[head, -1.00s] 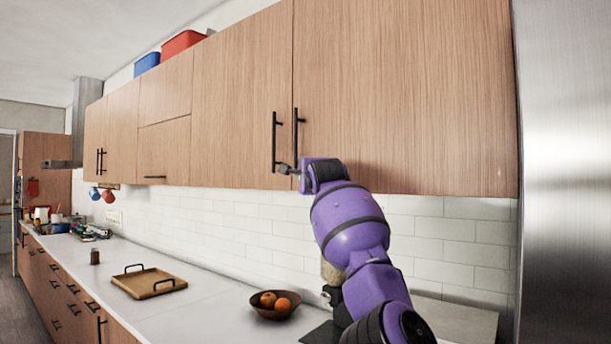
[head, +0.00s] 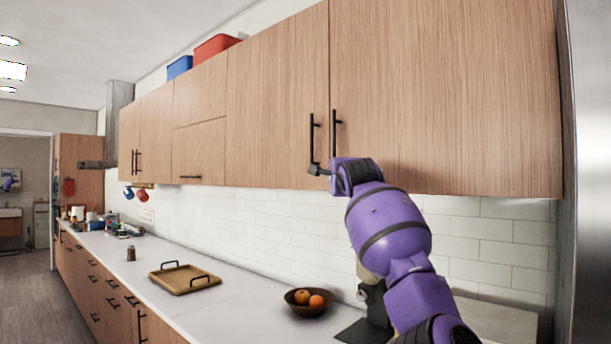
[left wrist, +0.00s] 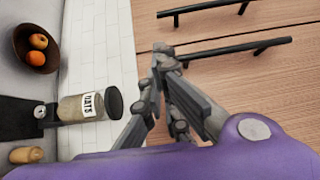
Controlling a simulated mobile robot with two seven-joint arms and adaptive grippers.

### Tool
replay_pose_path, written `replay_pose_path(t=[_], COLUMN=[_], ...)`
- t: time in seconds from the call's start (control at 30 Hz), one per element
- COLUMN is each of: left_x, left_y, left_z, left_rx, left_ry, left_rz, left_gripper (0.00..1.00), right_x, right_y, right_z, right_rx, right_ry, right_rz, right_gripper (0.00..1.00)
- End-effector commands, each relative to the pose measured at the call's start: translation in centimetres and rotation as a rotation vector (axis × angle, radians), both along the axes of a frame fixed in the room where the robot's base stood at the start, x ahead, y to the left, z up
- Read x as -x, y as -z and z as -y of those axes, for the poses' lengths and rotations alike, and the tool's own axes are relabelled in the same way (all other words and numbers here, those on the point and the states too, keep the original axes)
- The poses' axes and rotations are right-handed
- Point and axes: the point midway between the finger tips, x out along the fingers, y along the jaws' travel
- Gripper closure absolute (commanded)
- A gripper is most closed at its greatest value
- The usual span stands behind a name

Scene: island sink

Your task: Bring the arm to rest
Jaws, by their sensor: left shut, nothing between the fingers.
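My left gripper (head: 318,170) is at the lower end of the black handles on the upper wood cabinet, near the left handle (head: 312,137) and the right handle (head: 335,130). In the left wrist view its fingers (left wrist: 160,58) are together and empty, in front of the doors. I cannot tell whether they touch a handle. Both cabinet doors look closed. My purple arm (head: 388,232) is raised in front of the backsplash. My right gripper is not in view.
On the white counter (head: 230,297) are a fruit bowl (head: 300,309), a wooden tray (head: 165,283) and a small brown jar (head: 131,254). An oats jar (left wrist: 85,106) stands near the arm. A steel fridge side (head: 592,200) is at right.

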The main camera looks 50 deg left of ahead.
Motion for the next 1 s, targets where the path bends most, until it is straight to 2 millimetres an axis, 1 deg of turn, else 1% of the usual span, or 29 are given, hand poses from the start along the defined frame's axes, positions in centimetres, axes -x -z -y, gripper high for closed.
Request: replay_pose_path(t=[0.03,0.1,0.2,0.27,0.4,0.47,0.53,0.7,0.83,0.93,1.0], left_x=[1.3,2.9,4.9,6.0,8.0,8.6,8.9,9.2,9.3,10.2,11.5], left_y=[0.3,0.4,0.4,0.3,0.1,0.0,0.0,-0.1,0.0,0.6,1.1], left_z=[0.0,0.2,0.5,0.7,1.0,1.0,1.1,1.1,1.1,0.6,0.2], left_rx=[-0.001,-0.001,-0.001,-0.002,-0.003,-0.004,-0.003,-0.003,-0.011,-0.079,-0.185], left_ry=[-0.008,-0.009,-0.007,-0.008,-0.008,-0.008,-0.007,-0.007,-0.015,-0.08,-0.174], left_rz=[0.004,0.004,0.003,0.004,0.003,0.005,0.004,0.004,-0.003,-0.058,-0.142], left_gripper=[1.0,1.0,1.0,1.0,1.0,1.0,1.0,1.0,1.0,1.0,1.0], right_x=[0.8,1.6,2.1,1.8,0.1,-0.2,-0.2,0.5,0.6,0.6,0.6], right_y=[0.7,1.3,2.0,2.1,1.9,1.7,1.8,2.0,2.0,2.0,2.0], right_z=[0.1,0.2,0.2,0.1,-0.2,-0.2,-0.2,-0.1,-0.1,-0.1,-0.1], right_rx=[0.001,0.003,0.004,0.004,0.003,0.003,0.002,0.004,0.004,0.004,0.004], right_ry=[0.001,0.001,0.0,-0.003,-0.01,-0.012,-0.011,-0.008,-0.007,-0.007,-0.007], right_rz=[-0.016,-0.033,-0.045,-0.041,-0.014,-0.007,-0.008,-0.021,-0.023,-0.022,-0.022], right_gripper=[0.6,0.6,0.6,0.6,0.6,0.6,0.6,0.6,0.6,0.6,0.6])
